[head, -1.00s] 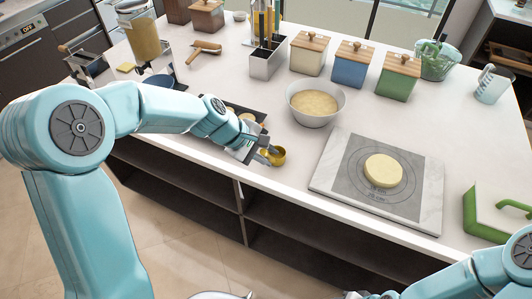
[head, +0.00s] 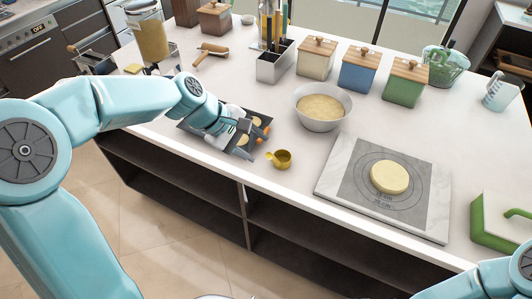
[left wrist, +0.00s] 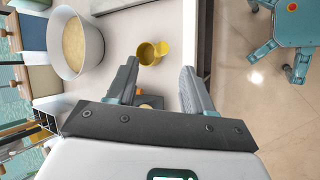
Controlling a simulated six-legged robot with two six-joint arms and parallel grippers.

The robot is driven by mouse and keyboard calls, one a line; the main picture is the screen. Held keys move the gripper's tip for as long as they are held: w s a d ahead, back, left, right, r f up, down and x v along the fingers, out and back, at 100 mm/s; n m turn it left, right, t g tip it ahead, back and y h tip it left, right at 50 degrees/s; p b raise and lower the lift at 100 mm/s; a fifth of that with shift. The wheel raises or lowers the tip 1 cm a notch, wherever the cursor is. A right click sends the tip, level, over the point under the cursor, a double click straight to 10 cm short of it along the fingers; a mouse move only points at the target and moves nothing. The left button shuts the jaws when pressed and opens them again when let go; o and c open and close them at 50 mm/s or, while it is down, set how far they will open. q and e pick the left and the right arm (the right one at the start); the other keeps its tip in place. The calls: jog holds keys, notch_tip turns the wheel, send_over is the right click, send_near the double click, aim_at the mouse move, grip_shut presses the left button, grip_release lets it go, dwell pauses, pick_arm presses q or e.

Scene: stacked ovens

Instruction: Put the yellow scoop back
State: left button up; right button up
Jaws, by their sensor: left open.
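The yellow scoop (head: 281,158) sits on the white counter near its front edge, between the dark tray and the marble board. In the left wrist view the scoop (left wrist: 150,52) lies just beyond the fingertips, with its round cup visible. My left gripper (head: 254,143) is open and empty, just left of the scoop and apart from it, beside the dark tray. Its two fingers (left wrist: 158,68) are spread in the left wrist view. Only part of my right arm shows at the lower right of the head view; its gripper is out of sight.
A bowl of yellowish contents (head: 323,108) stands behind the scoop. A dark tray (head: 190,124) with small items lies under my left gripper. A marble board (head: 332,182) with dough (head: 389,177) is to the right. Lidded canisters (head: 360,74) stand behind. Counter around the scoop is clear.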

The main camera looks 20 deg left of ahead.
pick_arm(q)
jog(key=v, duration=0.4)
jog(key=shift+w, duration=0.15)
dwell(0.4)
